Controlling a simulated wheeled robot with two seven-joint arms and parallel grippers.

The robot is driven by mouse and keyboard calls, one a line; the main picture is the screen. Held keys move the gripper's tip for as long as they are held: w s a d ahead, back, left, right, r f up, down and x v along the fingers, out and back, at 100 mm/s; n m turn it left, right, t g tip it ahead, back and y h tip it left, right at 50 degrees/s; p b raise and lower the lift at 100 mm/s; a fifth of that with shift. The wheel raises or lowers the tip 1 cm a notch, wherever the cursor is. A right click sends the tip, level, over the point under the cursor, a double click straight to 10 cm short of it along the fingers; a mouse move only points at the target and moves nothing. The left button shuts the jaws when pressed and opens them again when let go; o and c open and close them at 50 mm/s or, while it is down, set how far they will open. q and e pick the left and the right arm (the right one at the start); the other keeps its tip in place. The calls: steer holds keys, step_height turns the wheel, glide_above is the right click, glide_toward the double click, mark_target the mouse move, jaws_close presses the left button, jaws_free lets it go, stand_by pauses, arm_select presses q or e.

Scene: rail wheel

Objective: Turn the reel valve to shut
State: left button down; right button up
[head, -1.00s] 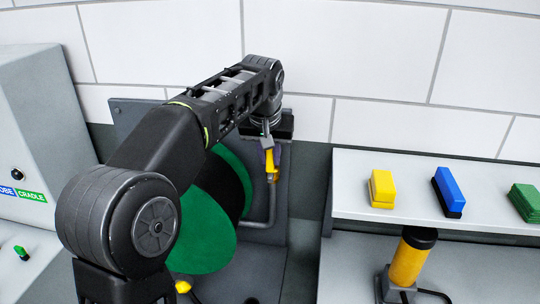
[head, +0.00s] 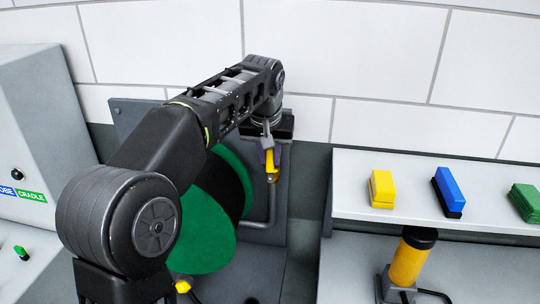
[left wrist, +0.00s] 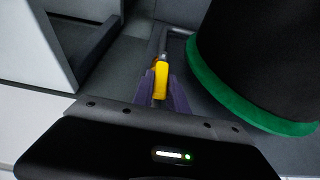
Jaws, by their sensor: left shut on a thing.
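The reel valve's yellow lever (head: 271,162) shows at the pipe beside the green-flanged reel (head: 205,235). My left gripper (head: 269,156) comes down from above and is shut on the yellow lever. In the left wrist view the lever (left wrist: 160,80) sits between the purple fingertips (left wrist: 160,92) of that gripper. The reel (left wrist: 250,100), black with a green rim, is to the right there. The valve body is mostly hidden by my gripper and arm. My right gripper is not in view.
A grey pipe (head: 270,205) runs down beside the reel. At right, a shelf (head: 400,212) holds yellow (head: 382,188), blue (head: 447,187) and green blocks (head: 525,202). A yellow cylinder (head: 409,262) stands below it. A grey cabinet (head: 35,110) is at left.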

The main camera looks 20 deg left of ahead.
arm_select(q)
steer(key=shift+d, duration=0.1)
steer(key=shift+w+d+f+m+g+y, duration=0.25)
steer(key=shift+d+y, duration=0.4)
steer(key=shift+y, duration=0.4)
steer(key=shift+w+d+f+m+g+y, duration=0.1)
steer(key=shift+d+f+m+g+y, duration=0.1)
steer(key=shift+d+y, duration=0.7)
steer(key=shift+w+d+f+m+g+y, duration=0.25)
steer(key=shift+d+y, duration=0.2)
steer(key=shift+y, duration=0.8)
steer(key=c, duration=1.3)
jaws_free()
steer(key=shift+r, duration=0.15)
